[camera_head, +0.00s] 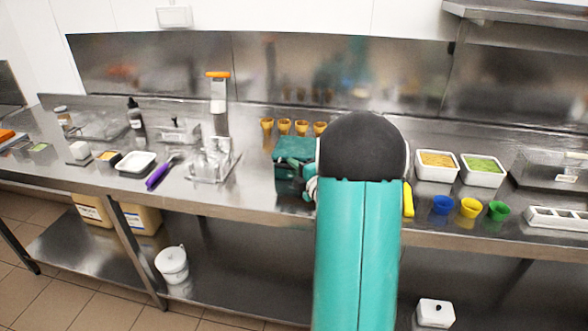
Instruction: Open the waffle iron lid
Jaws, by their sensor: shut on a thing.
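The waffle iron (291,150) is a teal, boxy appliance with a darker front, on the steel counter at the middle of the view. Its right side is hidden behind my teal arm with its dark rounded joint. My gripper (311,184) shows only in part, as small white and dark pieces at the right front edge of the waffle iron. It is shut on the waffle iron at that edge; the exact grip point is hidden. The lid's top shows as a teal panel; I cannot tell whether it is raised.
Several cones (285,127) stand behind the waffle iron. A purple-handled tool (159,174) and a clear rack (213,162) are to the left. Food tubs (437,166) and blue, yellow and green cups (469,208) are to the right.

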